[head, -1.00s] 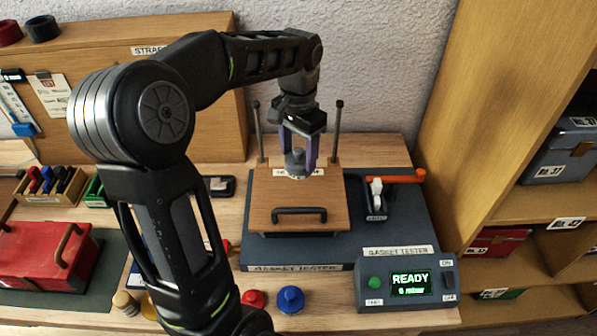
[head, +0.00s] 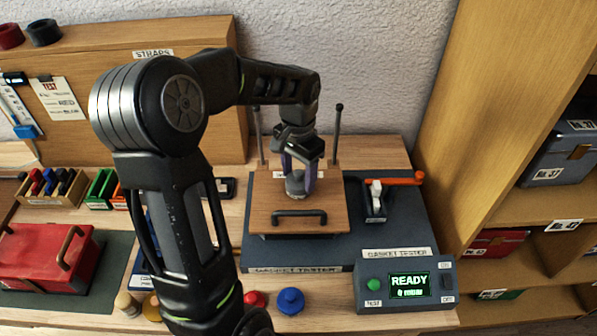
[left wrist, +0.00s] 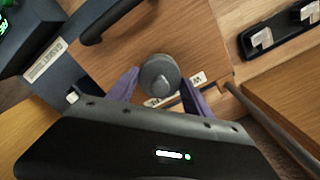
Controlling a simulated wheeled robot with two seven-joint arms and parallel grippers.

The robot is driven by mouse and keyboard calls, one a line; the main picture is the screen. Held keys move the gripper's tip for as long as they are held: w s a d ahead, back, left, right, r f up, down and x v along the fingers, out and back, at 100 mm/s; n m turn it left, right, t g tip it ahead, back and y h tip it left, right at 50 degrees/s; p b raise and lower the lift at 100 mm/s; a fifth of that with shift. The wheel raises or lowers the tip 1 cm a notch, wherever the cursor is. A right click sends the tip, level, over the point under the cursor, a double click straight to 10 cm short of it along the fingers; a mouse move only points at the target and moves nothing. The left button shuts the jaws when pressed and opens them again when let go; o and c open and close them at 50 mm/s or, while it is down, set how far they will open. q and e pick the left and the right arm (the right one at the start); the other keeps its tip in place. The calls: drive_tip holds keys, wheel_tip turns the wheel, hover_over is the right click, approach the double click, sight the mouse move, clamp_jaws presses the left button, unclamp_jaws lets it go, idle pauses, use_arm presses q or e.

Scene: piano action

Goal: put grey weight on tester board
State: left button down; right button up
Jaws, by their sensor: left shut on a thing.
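The grey weight (head: 295,186) is a small round piece with a knob on top. My left gripper (head: 299,178) has its two purple fingers on either side of it and is shut on it. The weight is over the middle of the wooden tester board (head: 325,206), behind the black handle (head: 299,217). It looks upright, low at the board's surface; I cannot tell whether it touches. In the left wrist view the weight (left wrist: 160,76) is between the fingers, above the wood and near a white label. My right gripper is not in view.
Two upright posts (head: 338,128) stand behind the board. An orange-handled lever (head: 403,181) is to its right. The control box (head: 407,285) reads READY at the front right. Blue (head: 290,301) and red knobbed pieces stand in front of the tester base (head: 390,233).

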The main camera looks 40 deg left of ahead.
sight(299, 172)
use_arm(q)
drive_tip(key=shift+r, duration=0.1)
drive_tip(key=shift+c, duration=2.2)
unclamp_jaws()
drive_tip(key=shift+f, duration=0.2)
wheel_tip(299, 172, up, 12)
drive_tip(key=b, duration=0.1)
drive_tip(key=shift+r, duration=0.15)
